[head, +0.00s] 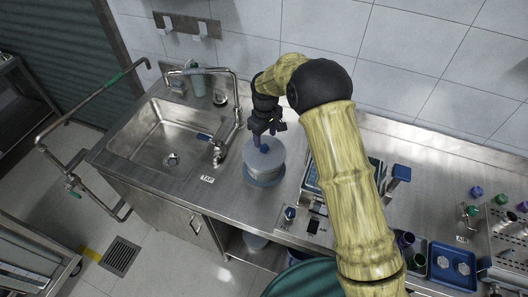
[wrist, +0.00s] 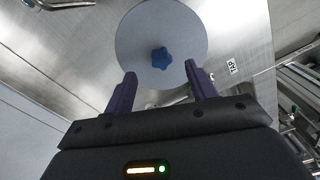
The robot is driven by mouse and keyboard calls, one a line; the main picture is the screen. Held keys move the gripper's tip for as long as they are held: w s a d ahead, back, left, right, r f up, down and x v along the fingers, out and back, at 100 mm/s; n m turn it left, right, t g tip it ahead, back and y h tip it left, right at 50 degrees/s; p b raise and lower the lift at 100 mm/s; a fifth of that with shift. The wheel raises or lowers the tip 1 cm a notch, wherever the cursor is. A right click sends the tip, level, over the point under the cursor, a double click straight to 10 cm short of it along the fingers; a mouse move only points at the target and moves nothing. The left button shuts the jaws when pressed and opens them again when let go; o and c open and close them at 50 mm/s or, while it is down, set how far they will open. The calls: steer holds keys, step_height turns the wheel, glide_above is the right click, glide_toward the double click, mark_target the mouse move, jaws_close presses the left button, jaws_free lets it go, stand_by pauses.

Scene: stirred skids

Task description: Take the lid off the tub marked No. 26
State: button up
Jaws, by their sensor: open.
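A round tub (head: 264,165) stands on the steel counter, closed by a flat grey lid with a blue knob (head: 264,148). No number can be read on it in either view. The lid (wrist: 140,35) and its star-shaped blue knob (wrist: 161,58) also show in the wrist view. My gripper (wrist: 160,76) is open and empty, its two purple fingers spread. In the head view my gripper (head: 266,134) hangs just above the lid, near the knob. In the wrist view the knob lies just ahead of the fingertips, between their lines. The gripper partly hides the lid's far side.
A steel sink (head: 170,140) with a tap (head: 218,150) lies left of the tub. A "TAP" label (head: 208,179) is on the counter. A blue tray (head: 452,265) and a rack (head: 508,235) stand at the right. My arm hides part of the counter.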

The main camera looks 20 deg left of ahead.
mark_target(264, 147)
steer(key=shift+a+f+p, duration=0.2)
steer(key=shift+f+p, duration=1.45)
steer(key=shift+f, duration=0.3)
steer(key=shift+w+f, duration=0.1)
steer(key=shift+f, duration=0.55)
steer(key=c, duration=1.1)
